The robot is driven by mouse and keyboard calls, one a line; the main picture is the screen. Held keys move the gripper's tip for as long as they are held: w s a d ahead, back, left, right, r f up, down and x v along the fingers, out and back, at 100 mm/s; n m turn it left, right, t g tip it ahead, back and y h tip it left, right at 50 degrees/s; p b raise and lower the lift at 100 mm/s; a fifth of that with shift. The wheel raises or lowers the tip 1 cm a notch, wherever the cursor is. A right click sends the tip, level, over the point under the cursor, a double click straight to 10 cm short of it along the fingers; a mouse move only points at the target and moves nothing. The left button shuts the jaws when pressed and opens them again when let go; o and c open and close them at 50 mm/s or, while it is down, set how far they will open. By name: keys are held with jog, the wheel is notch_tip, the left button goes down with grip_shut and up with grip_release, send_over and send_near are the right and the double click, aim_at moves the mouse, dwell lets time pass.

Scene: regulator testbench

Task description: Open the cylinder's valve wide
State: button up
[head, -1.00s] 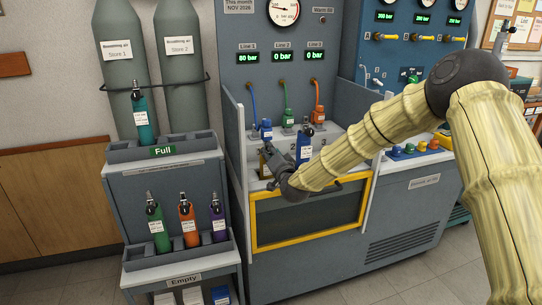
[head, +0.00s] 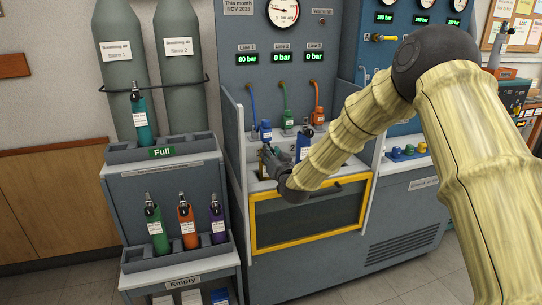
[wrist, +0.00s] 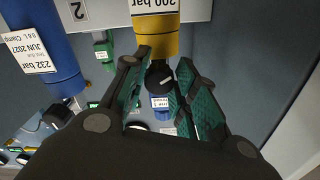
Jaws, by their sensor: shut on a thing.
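A yellow cylinder with a "200 bar" label shows in the wrist view (wrist: 156,38), upside down in that picture. Its black valve knob (wrist: 159,77) with a white mark sits at its end, between the fingers. My gripper (wrist: 160,88) is shut on this knob, its green-padded fingers on either side. In the head view my gripper (head: 272,164) is at the left of the bench well, and my wrist hides most of the yellow cylinder.
A blue cylinder (head: 303,147) stands close to the right in the bench; it also shows in the wrist view (wrist: 45,55). Line 1's blue hose connector (head: 266,130) hangs behind. The bench's side panel (head: 233,160) is close on the left. Line 1 reads 80 bar, the others 0.

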jog(key=shift+f, duration=0.1)
jog(key=o, duration=1)
jog(key=shift+o, duration=0.2)
jog(key=shift+s, duration=0.1)
jog(key=v, duration=1.1)
jog(key=shift+s, duration=0.35)
jog(key=shift+d, duration=0.15)
